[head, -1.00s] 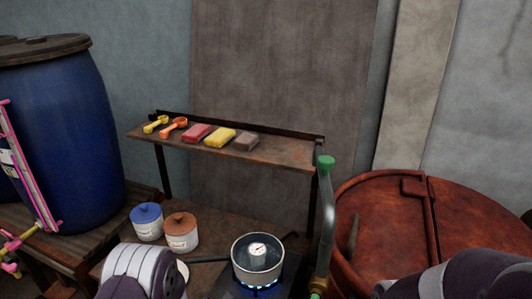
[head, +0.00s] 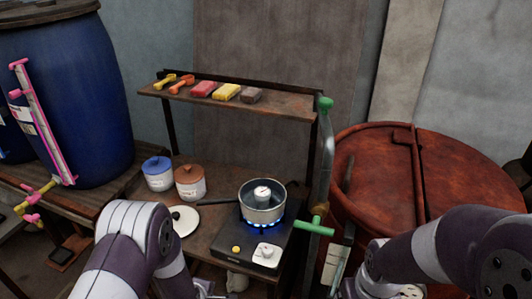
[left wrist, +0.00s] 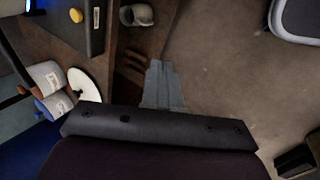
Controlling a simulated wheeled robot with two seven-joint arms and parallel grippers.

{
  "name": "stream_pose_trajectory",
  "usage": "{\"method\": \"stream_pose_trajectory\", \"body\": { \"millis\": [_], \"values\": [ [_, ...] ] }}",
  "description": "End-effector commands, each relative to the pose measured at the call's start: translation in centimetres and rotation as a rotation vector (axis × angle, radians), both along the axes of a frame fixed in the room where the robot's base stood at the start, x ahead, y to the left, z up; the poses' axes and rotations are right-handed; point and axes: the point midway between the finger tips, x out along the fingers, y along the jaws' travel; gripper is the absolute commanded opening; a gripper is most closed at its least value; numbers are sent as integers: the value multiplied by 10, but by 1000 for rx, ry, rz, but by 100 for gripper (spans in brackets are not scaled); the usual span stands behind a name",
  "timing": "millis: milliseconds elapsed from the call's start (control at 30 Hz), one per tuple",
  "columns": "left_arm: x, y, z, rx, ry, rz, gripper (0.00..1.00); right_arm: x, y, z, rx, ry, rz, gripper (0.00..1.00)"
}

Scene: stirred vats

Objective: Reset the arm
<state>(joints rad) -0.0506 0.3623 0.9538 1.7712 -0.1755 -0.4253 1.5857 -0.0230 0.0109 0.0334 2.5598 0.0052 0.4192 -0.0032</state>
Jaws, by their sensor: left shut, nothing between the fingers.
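My left arm (head: 135,235) comes in at the lower left of the head view, over the front of the bench. In the left wrist view my left gripper (left wrist: 163,85) is shut and empty. It points past the bench's edge, over bare floor. My right arm (head: 440,245) comes in from the right, in front of the rust-red vat (head: 440,160). Its gripper fingers are out of the frame.
A pan (head: 262,213) with a dial gauge sits on a lit burner (head: 262,243). A white lid (head: 184,222), a blue-lidded jar (head: 158,178) and a brown-lidded jar (head: 190,187) stand left of it. A shelf (head: 290,107) holds scoops and blocks. A blue barrel (head: 75,100) stands left.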

Motion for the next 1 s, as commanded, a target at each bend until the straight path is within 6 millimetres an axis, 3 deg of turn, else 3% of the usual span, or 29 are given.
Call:
{"method": "stream_pose_trajectory", "body": {
  "millis": [167, 233, 400, 433, 500, 600, 1000],
  "values": [
    [-36, 12, 22, 221, 150, -409, 0, 0, 0, 0, 0, 0, 0, 81],
    [-56, 18, 43, 303, 224, -646, 0, 0, 0, 0, 0, 0, 0, 81],
    [-121, 26, 130, 399, 340, -1283, 0, 0, 0, 0, 0, 0, 0, 81],
    [-130, 27, 144, 402, 337, -1343, 0, 0, 0, 0, 0, 0, 0, 81],
    [-139, 26, 168, 416, 309, -1363, 0, 0, 0, 0, 0, 0, 0, 81],
    [-130, 27, 189, 465, 239, -1331, 0, 0, 0, 0, 0, 0, 0, 81],
    [-125, 27, 193, 479, 222, -1322, 0, 0, 0, 0, 0, 0, 0, 81]
  ]
}}
